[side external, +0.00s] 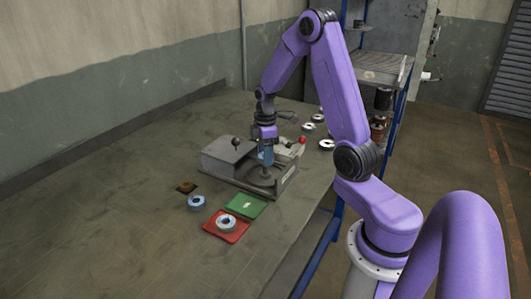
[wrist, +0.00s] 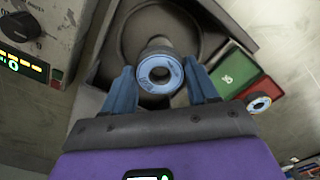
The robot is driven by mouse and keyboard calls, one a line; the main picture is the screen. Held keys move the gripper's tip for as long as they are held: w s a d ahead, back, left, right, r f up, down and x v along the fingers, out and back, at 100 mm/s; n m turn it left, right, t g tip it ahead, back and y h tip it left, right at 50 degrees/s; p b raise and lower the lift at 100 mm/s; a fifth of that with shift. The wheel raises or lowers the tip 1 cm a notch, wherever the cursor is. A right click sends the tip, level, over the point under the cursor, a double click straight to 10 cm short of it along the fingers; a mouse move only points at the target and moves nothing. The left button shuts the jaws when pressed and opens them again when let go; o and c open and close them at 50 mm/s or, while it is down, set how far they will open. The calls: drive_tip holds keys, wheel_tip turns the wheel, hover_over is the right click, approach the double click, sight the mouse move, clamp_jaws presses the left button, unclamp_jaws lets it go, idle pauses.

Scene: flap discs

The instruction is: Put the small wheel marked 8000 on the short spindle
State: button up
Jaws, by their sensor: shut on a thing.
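My gripper (wrist: 160,70) is shut on a small blue-rimmed wheel (wrist: 158,74) with a pale face and a dark centre hole. Its marking is too small to read. In the wrist view a grey upright post, which looks like the spindle (wrist: 157,44), shows behind the wheel, over a dark round dish (wrist: 127,35). I cannot tell whether the wheel is around the post or above it. In the side view my gripper (side external: 265,160) points down over the round part of the grey fixture (side external: 283,187); the wheel is not clear there.
The front-left table is clear.

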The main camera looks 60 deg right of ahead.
drive_tip(key=shift+f, duration=2.3)
idle(0.5)
drive_tip(key=o, duration=1.4)
drive_tip(key=shift+r, duration=0.1)
drive_tip(key=shift+r, duration=3.7)
